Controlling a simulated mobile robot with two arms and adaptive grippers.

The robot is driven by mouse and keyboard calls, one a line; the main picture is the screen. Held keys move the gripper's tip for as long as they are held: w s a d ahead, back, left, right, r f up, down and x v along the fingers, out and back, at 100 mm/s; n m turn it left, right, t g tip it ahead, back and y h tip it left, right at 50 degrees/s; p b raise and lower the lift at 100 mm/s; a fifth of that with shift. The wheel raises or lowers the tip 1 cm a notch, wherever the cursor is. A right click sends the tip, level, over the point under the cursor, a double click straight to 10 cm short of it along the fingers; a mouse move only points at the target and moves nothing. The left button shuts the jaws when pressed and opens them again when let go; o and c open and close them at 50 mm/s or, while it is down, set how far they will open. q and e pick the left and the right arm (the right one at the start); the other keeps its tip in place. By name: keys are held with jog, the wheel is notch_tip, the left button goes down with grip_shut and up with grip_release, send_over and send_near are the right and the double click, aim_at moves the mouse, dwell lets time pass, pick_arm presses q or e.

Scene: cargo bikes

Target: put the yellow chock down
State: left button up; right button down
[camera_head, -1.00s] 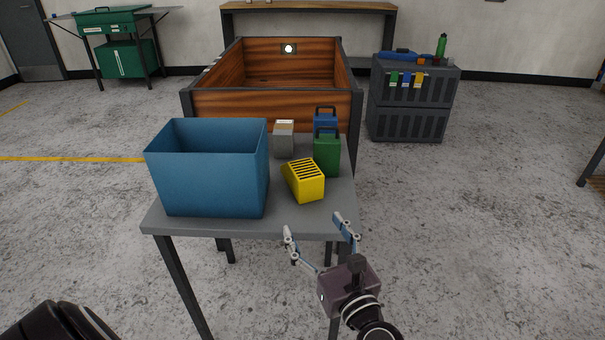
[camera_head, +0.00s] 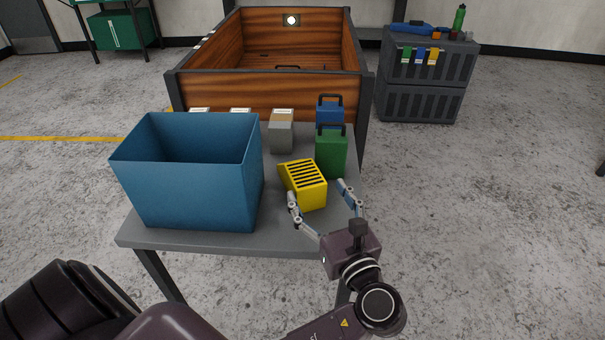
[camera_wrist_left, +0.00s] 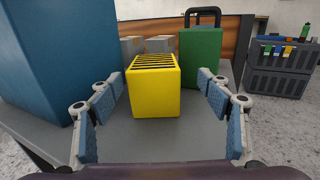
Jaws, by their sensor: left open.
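The yellow chock (camera_head: 309,194), with a dark slatted top, sits on the grey table (camera_head: 190,240) near its right front part. My left gripper (camera_head: 317,189) is open at the table's front edge, with its fingers spread at the near end of the chock. In the left wrist view the chock (camera_wrist_left: 154,95) stands upright on the table, centred between the open fingers (camera_wrist_left: 160,82), with a gap showing on each side. My right gripper is not in view.
A large open blue bin (camera_head: 200,190) stands left of the chock. A green canister (camera_head: 331,155), a blue canister (camera_head: 329,112) and a grey block (camera_head: 281,137) stand behind it. A wooden cargo box (camera_head: 280,100) lies beyond the table. Dark crates (camera_head: 425,100) stand at right.

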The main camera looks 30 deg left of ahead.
aim_at(304, 171)
pick_arm(q)
jog(key=shift+x, duration=0.9)
jog(key=x, duration=0.3)
jog(key=b+x, duration=0.1)
jog(key=x, duration=0.1)
jog(key=shift+s+a+r, duration=0.2)
jog(key=shift+s+a, duration=0.1)
jog(key=shift+s, duration=0.05)
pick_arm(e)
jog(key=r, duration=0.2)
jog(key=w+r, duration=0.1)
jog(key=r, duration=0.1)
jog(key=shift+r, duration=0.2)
pick_arm(q)
jog(key=shift+c, duration=0.6)
jog(key=c, duration=1.5)
jog(key=shift+r, duration=0.1)
jog(key=c, duration=0.3)
jog(key=shift+r, duration=0.15)
